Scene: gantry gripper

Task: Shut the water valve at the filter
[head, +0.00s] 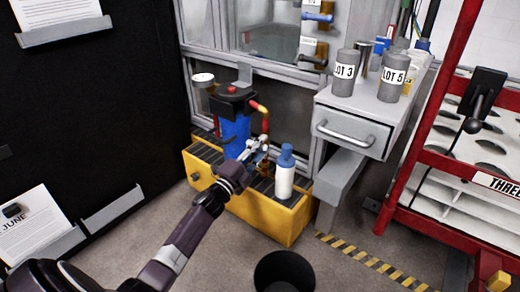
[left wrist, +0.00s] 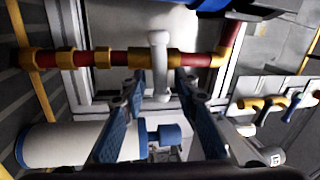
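The filter is a blue housing (head: 235,135) with a black head and a red button, standing on a yellow grated tray (head: 270,212). A red and yellow pipe (head: 264,121) comes down at its right side. In the left wrist view the red pipe (left wrist: 118,58) with brass fittings runs across, and a pale grey lever handle (left wrist: 158,66) lies crosswise over it. My left gripper (head: 258,148) is beside the filter at this pipe. Its fingers (left wrist: 160,76) are open, one on each side of the handle in the picture; I see no contact. My right gripper is out of view.
A white bottle (head: 284,180) with a blue cap stands on the tray close right of my left gripper; it also shows in the left wrist view (left wrist: 75,143). A drawer unit (head: 352,133) and red rack (head: 425,160) stand right. A black bin (head: 285,272) is in front.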

